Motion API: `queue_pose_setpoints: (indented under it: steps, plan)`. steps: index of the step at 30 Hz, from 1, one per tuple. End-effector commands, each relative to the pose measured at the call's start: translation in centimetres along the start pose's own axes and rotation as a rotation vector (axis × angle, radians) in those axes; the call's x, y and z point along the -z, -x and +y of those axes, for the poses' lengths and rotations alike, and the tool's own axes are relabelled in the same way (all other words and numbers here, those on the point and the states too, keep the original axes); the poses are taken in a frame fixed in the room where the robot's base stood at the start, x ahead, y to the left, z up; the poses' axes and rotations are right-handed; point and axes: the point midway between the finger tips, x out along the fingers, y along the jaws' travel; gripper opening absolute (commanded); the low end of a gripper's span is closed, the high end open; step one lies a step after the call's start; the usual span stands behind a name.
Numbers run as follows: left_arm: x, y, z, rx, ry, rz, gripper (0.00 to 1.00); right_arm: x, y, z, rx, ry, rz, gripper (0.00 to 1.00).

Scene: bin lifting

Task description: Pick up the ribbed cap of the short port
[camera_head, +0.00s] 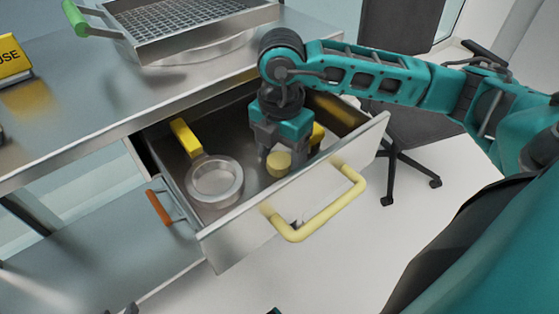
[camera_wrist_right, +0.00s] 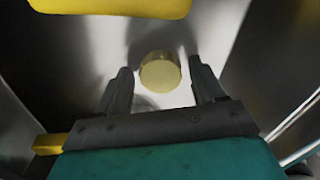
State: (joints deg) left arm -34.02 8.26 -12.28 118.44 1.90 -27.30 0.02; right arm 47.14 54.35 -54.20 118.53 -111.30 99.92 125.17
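A small yellow round cap (camera_head: 278,163) lies on the floor of the open drawer (camera_head: 232,243). Ribs on it are too small to make out. My right gripper (camera_head: 284,156) reaches down into the drawer from above, with its fingers open at the cap. In the right wrist view the cap (camera_wrist_right: 160,73) sits between the two spread fingertips, with a gap on each side. No short port can be made out. My left gripper is not clearly in view.
A round metal dish (camera_head: 215,181) with a yellow handle (camera_head: 186,138) lies left of the cap in the drawer. A yellow piece (camera_head: 317,134) is behind my gripper. The drawer front carries a pale yellow handle (camera_head: 318,212). A mesh tray (camera_head: 190,25) sits on the counter (camera_head: 95,95).

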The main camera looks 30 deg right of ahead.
Motion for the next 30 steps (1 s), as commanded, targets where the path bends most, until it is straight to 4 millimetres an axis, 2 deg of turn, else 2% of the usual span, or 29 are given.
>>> queue_pose_setpoints:
  steps: [2, 15, 24, 30]
  plan:
    - [0.0, 0.0, 0.0, 0.000, 0.000, -0.001, 0.43, 0.0, 0.0, 0.0, 0.000, 0.000, 0.000, 0.61]
    - [-0.1, 0.1, -0.1, 0.000, -0.007, -0.002, 0.43, 0.0, 0.0, 0.0, 0.000, 0.000, 0.000, 0.19]
    - [-0.1, 0.1, -0.2, -0.001, -0.012, -0.003, 0.43, 0.0, 0.3, 0.0, -0.001, 0.000, 0.000, 0.18]
    - [0.4, 0.4, -0.2, -0.001, -0.012, -0.003, 0.43, 0.0, 2.1, 0.1, -0.003, 0.000, 0.000, 0.18]
